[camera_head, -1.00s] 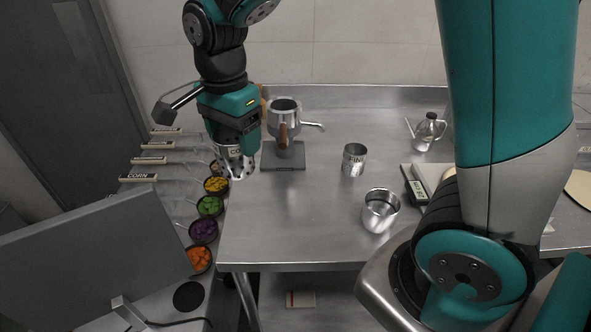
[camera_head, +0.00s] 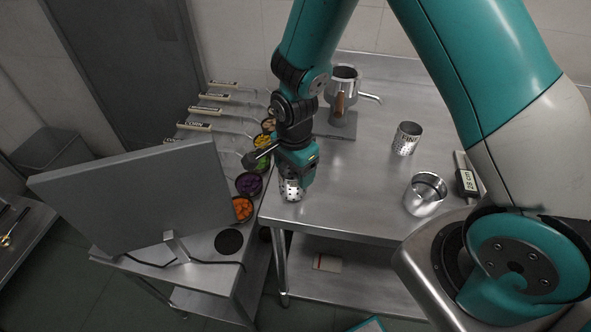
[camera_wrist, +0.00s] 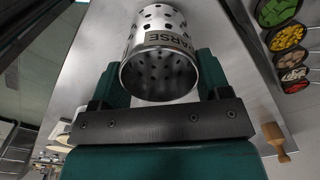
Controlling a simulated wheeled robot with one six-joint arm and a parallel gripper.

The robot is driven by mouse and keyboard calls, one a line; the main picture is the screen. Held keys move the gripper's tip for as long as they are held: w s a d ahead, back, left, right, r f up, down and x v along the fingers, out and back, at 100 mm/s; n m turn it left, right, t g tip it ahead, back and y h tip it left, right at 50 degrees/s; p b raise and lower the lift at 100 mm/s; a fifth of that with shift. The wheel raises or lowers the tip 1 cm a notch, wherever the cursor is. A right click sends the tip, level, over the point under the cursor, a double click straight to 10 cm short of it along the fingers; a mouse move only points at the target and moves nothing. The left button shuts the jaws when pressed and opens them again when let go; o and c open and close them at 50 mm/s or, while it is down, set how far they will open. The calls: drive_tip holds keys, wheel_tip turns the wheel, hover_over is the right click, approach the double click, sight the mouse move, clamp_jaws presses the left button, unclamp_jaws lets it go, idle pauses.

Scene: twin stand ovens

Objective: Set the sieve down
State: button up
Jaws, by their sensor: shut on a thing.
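My gripper (camera_head: 293,172) is shut on a perforated metal sieve (camera_head: 291,190), a cylinder with an open rim. It is over the left end of the steel table (camera_head: 340,205), near the front left corner. Whether its bottom touches the table cannot be told. In the wrist view, my gripper's fingers (camera_wrist: 158,82) stand on both sides of the sieve (camera_wrist: 160,30), whose label band reads "ARSE", its start hidden. A second sieve (camera_head: 407,140), labelled FINE, stands upright on the table.
A metal cup (camera_head: 425,195) stands near the front right, beside a scale (camera_head: 466,182). A metal device with a wooden handle (camera_head: 342,90) stands behind. Bowls of coloured food (camera_head: 249,184) and a monitor (camera_head: 140,195) are at left. The table's middle is clear.

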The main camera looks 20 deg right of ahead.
drive_tip(key=shift+f, duration=0.6)
drive_tip(key=shift+f, duration=0.1)
drive_tip(key=o, duration=1)
drive_tip(key=shift+c, duration=0.2)
drive_tip(key=shift+s, duration=0.1)
wheel_tip(320, 180, up, 12)
drive_tip(key=b, duration=0.2)
drive_tip(key=s+a+r+n+y, duration=0.2)
drive_tip(key=s+r+n, duration=0.4)
drive_tip(key=s+n, duration=0.3)
drive_tip(key=s+a+r+n+y, duration=0.2)
drive_tip(key=s+r+n, duration=0.4)
drive_tip(key=s+n, duration=0.3)
drive_tip(key=n, duration=0.3)
drive_tip(key=shift+s+a+r+n, duration=0.3)
drive_tip(key=shift+s+a+r, duration=0.05)
drive_tip(key=shift+r, duration=0.05)
